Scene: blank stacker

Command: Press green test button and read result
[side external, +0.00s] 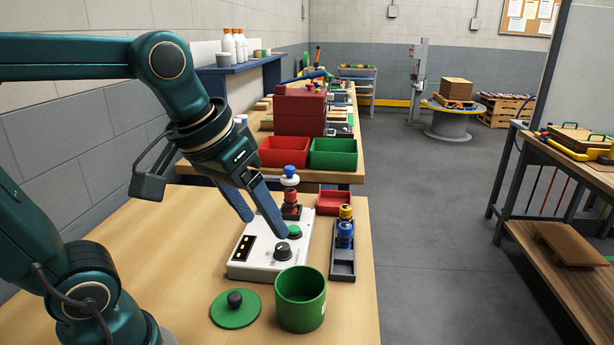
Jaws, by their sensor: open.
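The white test box (262,263) sits on the wooden table. It has a green button (296,231), a black knob (282,251) and a dark indicator strip (244,247) with several small yellow-orange marks, too small to read as a result. My gripper (265,227) is open and empty, pointing down over the box. Its right fingertip is close to the left of the green button and above the black knob; I cannot tell whether it touches either. A stack of blue, white and red pieces (290,190) stands upright at the box's back edge.
A green cup (301,300) and a green lid (235,312) stand in front of the box. A dark tray (343,264) with blue and yellow pieces is to its right, a small red tray (334,203) behind. Red (281,152) and green bins (333,154) are farther back.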

